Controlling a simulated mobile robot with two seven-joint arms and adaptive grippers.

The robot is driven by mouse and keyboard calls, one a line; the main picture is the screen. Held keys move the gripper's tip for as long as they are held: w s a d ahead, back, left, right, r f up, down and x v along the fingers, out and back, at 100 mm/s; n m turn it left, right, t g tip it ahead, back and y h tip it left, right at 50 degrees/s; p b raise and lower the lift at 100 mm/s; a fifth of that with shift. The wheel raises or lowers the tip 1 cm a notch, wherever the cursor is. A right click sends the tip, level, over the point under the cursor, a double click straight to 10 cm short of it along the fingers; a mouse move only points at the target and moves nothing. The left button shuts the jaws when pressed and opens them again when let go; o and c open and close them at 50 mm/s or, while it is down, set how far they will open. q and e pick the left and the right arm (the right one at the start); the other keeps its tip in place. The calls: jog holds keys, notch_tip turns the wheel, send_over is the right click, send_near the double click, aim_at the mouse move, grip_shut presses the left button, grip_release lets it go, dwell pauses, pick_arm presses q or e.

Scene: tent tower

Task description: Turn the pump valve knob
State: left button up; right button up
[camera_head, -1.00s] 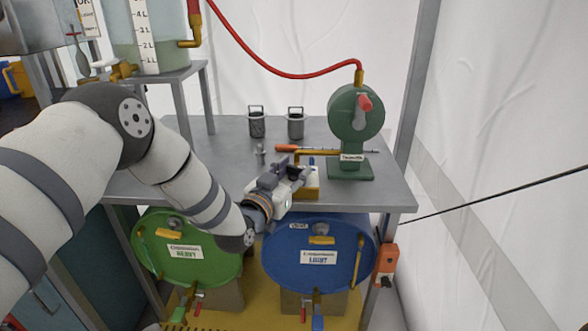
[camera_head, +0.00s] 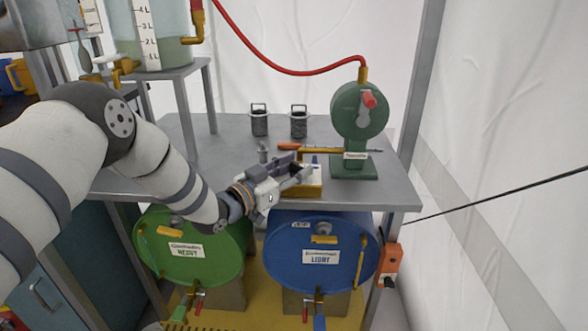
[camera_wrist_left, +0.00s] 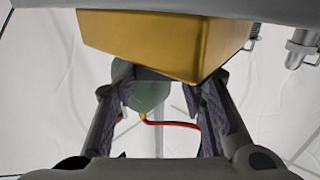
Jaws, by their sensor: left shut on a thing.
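My left gripper (camera_head: 298,170) is at the yellow block (camera_head: 309,190) on the front edge of the grey table. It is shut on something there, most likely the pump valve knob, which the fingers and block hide. A small blue part (camera_head: 315,160) shows just beyond the fingers. My right gripper is out of view.
A green barrel (camera_head: 215,265) and a blue barrel (camera_head: 285,265) lie under the table (camera_head: 225,155). A red hose (camera_head: 300,73) runs above to the pump.

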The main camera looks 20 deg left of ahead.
pick_arm(q)
jog(key=o, duration=1.2)
jog(key=shift+c, duration=0.2)
jog(key=shift+s, duration=0.1)
jog(key=v, duration=1.2)
